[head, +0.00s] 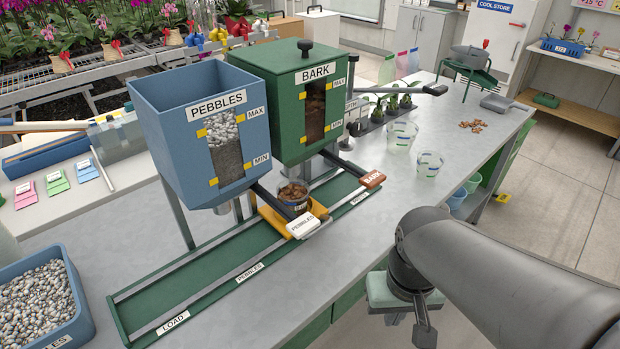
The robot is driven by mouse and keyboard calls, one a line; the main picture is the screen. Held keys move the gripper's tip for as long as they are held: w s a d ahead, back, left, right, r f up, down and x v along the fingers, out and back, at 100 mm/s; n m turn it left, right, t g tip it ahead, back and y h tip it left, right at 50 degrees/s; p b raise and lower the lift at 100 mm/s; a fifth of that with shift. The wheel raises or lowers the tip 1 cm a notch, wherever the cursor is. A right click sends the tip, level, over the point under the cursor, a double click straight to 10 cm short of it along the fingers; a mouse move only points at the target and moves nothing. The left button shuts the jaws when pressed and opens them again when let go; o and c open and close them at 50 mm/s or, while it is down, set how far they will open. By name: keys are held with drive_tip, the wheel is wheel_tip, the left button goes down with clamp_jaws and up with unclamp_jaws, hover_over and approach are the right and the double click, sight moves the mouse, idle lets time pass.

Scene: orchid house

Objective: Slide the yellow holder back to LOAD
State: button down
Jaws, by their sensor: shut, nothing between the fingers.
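The yellow holder (274,224) sits on the green rail track (205,275), by the mouths of the two hoppers and well up from the LOAD label (173,322) at the track's near left end. A small pot (293,200) with brown bark chips stands in the holder. The white PEBBLES lever handle (302,226) hangs over the holder's front and hides part of it. My gripper (425,335) is shut and empty, at lower right, beyond the bench's front edge in the picture and apart from the holder.
The blue PEBBLES hopper (180,105) and green BARK hopper (285,85) stand behind the track. The brown BARK lever handle (371,179) sticks out over it. A pebble bin (45,300) is at lower left. The track between holder and LOAD looks clear.

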idle(0.4)
drive_tip(key=c, duration=1.6)
unclamp_jaws()
drive_tip(key=shift+w, duration=0.2)
drive_tip(key=shift+c, duration=0.2)
drive_tip(key=shift+o, duration=0.9)
drive_tip(key=w+a+r+m+b, duration=0.1)
drive_tip(key=w+a+r+m, duration=0.1)
drive_tip(key=w, duration=0.8)
wheel_tip(320, 180, up, 2)
drive_tip(key=shift+w+m+b, duration=0.35)
drive_tip(key=shift+w+m, duration=0.05)
drive_tip(key=shift+m, duration=0.4)
drive_tip(key=m+y+b, duration=0.1)
drive_tip(key=m+b, duration=0.1)
drive_tip(key=m, duration=0.4)
approach(323, 224)
drive_tip(key=shift+t, duration=0.5)
drive_tip(key=f, duration=0.5)
drive_tip(key=f+p, duration=0.1)
drive_tip(key=f, duration=0.2)
drive_tip(key=shift+w+a, duration=0.15)
drive_tip(key=shift+a, duration=0.15)
clamp_jaws()
